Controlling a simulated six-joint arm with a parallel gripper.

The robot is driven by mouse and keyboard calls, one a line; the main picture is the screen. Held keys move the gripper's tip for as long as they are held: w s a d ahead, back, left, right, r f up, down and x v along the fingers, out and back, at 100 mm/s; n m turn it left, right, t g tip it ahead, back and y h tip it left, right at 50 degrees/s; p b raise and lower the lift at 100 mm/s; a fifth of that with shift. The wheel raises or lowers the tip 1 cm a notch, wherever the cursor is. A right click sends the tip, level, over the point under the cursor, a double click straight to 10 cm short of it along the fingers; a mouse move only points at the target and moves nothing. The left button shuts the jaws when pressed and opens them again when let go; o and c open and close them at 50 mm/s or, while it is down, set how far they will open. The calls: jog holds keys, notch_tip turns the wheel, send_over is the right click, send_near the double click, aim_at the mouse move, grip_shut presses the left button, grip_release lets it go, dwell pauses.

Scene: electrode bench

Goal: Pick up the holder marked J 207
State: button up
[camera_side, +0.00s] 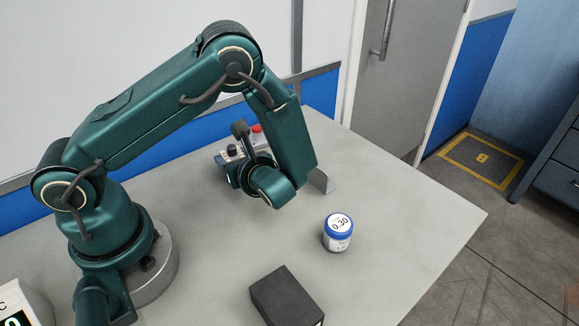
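I see no holder on which the marking J 207 can be read. My arm is folded over the back of the bench, and its wrist hangs above the tabletop, left of the jar. The fingers of my gripper cannot be made out; the wrist and the things behind it hide or blend with them. I cannot tell whether it is open or shut, or whether it holds anything.
A white jar (338,241) with a blue rim, marked 0.30, stands right of centre on the grey bench (400,225). A dark block (287,297) lies at the front. A device with a red button (257,129) stands behind my wrist. A white instrument (22,302) sits front left.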

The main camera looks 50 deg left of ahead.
grip_shut()
jog(key=shift+r, duration=0.1)
